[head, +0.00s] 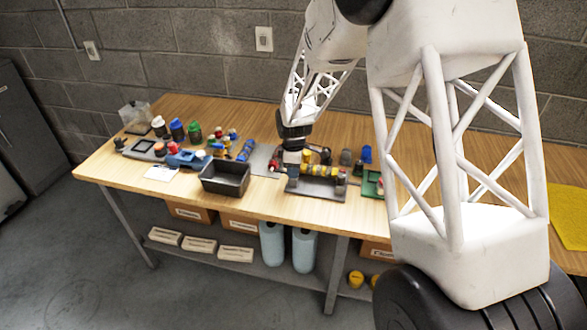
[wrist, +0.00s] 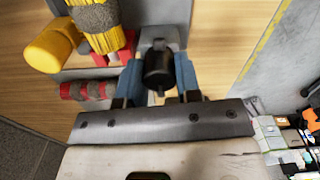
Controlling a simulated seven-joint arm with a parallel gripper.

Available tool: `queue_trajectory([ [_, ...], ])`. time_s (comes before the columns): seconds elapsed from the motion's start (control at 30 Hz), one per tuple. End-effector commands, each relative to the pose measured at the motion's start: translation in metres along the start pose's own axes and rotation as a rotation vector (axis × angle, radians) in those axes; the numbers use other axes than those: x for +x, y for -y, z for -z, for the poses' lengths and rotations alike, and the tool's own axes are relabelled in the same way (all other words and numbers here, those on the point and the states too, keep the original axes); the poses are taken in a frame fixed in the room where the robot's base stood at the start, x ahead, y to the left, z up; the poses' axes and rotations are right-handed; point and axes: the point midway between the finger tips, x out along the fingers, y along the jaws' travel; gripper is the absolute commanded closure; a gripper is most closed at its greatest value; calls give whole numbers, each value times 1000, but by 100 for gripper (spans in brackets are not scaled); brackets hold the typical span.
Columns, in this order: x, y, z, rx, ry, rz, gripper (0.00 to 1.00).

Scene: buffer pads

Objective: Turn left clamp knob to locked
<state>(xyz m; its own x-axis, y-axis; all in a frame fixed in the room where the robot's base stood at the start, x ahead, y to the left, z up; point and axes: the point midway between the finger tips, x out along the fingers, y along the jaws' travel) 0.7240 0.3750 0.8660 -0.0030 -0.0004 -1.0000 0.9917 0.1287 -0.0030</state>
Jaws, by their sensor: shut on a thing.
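In the wrist view, a dark round knob (wrist: 159,68) sits on a grey bracket (wrist: 160,35). I take it to be the left clamp knob. The blue fingers of my gripper (wrist: 158,75) stand on both sides of the knob and are shut on it. In the head view, my gripper (head: 291,158) is low at the left end of a grey fixture (head: 318,188). The knob is hidden there behind my arm. I cannot tell from the knob which way it is turned.
Beside the knob are a yellow piece (wrist: 50,50), a brush-like yellow and grey part (wrist: 97,20) and a red and grey roller (wrist: 87,90). A black bin (head: 225,180) stands left of the fixture, and a green tray (head: 372,186) stands right.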

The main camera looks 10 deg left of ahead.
Motion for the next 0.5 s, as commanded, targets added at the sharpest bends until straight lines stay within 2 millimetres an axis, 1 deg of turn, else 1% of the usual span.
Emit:
queue_trajectory([
  [0.27,-1,0,0,120,-1,-1,92],
  [0.5,-1,0,0,309,-2,-1,92],
])
